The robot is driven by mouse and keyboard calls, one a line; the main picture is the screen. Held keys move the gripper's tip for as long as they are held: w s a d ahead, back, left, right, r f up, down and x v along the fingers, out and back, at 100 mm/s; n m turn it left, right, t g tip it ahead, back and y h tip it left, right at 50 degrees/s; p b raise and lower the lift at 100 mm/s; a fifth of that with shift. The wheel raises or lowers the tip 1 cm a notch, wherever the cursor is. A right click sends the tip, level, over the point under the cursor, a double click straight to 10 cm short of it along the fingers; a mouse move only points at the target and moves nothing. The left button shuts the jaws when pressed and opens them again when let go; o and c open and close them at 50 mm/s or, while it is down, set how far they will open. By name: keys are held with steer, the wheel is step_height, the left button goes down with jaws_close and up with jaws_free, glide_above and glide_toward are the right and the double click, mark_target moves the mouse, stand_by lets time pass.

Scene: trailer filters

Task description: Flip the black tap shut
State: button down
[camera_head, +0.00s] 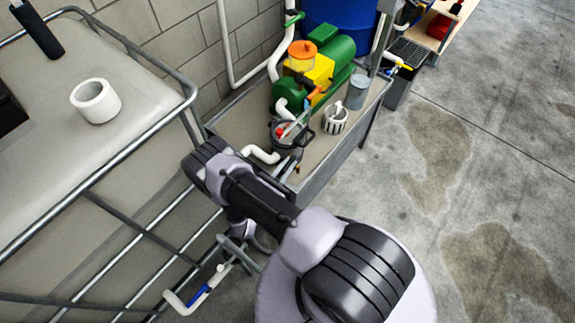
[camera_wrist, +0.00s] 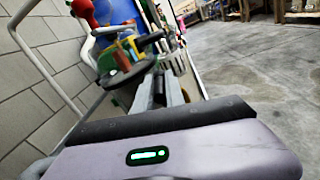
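I cannot pick out the black tap for certain in either view. A dark filter pot (camera_head: 289,134) with a red knob and a pale lever on top stands at the near end of the pump bench, with white pipes beside it. A dark round part (camera_wrist: 140,47) shows just ahead of my gripper (camera_wrist: 166,76) in the wrist view. The grey and black fingers point towards the pump area, and whether they are apart or together is unclear. In the head view my arm hides most of the gripper. I see nothing clearly held.
A green and yellow pump (camera_head: 318,70) and a blue drum (camera_head: 342,20) stand behind the pot. A white slotted basket (camera_head: 335,118) sits to its right. A caged tank (camera_head: 60,130) fills the left, with a blue-handled pipe (camera_head: 199,297) below. The concrete floor (camera_head: 480,170) at right is clear.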

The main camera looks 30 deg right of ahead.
steer(key=shift+w+f+m+g+h+b, duration=0.25)
steer(key=shift+m+g+b, duration=0.35)
steer(key=shift+b, duration=0.4)
steer(key=shift+s+g, duration=0.1)
steer(key=shift+g, duration=0.3)
steer(key=shift+r, duration=0.2)
steer(key=c, duration=1.4)
jaws_free()
steer(key=shift+a, duration=0.1)
steer(key=p+v, duration=0.1)
steer(key=v, duration=0.7)
steer(key=p+v, duration=0.1)
steer(key=v, duration=0.8)
steer(key=shift+a+f, duration=0.15)
steer(key=shift+f, duration=0.1)
steer(key=shift+s, duration=0.1)
